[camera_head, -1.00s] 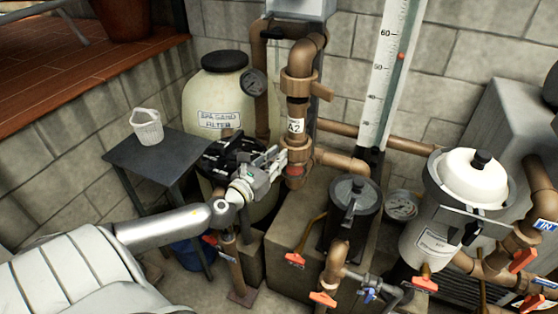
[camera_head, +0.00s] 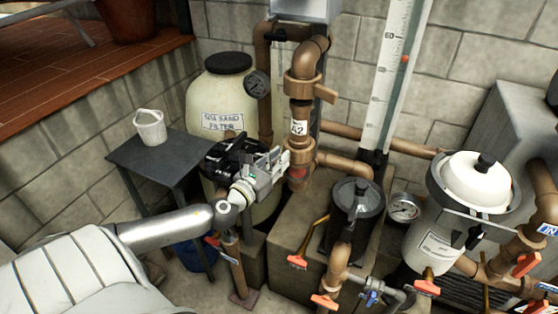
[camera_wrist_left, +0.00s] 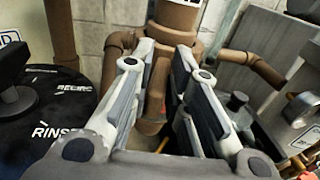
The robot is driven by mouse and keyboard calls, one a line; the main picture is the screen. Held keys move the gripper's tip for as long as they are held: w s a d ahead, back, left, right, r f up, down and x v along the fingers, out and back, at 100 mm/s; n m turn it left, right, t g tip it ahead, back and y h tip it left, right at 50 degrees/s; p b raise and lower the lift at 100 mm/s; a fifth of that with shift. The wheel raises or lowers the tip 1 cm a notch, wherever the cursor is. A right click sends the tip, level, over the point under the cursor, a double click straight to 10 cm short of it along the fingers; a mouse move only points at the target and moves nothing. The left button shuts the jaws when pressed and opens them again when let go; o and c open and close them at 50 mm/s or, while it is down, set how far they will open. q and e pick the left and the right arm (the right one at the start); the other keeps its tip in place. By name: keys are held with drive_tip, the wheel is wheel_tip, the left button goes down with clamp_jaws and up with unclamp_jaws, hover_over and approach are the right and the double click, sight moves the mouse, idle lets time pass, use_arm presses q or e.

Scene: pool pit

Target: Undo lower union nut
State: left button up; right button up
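The lower union nut (camera_head: 301,158) is a brown ring on the vertical brown pipe, below the white A2 label (camera_head: 299,127). In the left wrist view a wide brown collar (camera_wrist_left: 178,42) on this pipe shows just beyond the fingertips. My left gripper (camera_head: 284,160) points at the nut from the left, close beside it. In the left wrist view its two fingers (camera_wrist_left: 168,62) stand apart, with brown pipe visible between them. Whether a fingertip touches the nut I cannot tell. My right gripper is not in view.
A sand filter tank (camera_head: 222,95) stands behind my left gripper. A small table (camera_head: 165,160) with a white basket (camera_head: 149,127) is at the left. A dark pump strainer (camera_head: 356,203) and a side pipe (camera_head: 342,163) are close on the right. A brown handled collar (camera_head: 301,88) sits higher up.

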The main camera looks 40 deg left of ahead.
use_arm(q)
drive_tip(key=shift+o, duration=1.1)
drive_tip(key=shift+w+a+r+y, duration=0.15)
drive_tip(key=shift+a+r+y, duration=0.25)
drive_tip(key=shift+a+r, duration=0.45)
drive_tip(key=shift+o, duration=0.8)
drive_tip(key=shift+f, duration=0.15)
drive_tip(key=s+d, duration=0.1)
drive_tip(key=s, duration=1.1)
drive_tip(key=shift+d, duration=0.2)
drive_tip(key=shift+f, duration=0.1)
drive_tip(key=shift+c, duration=0.3)
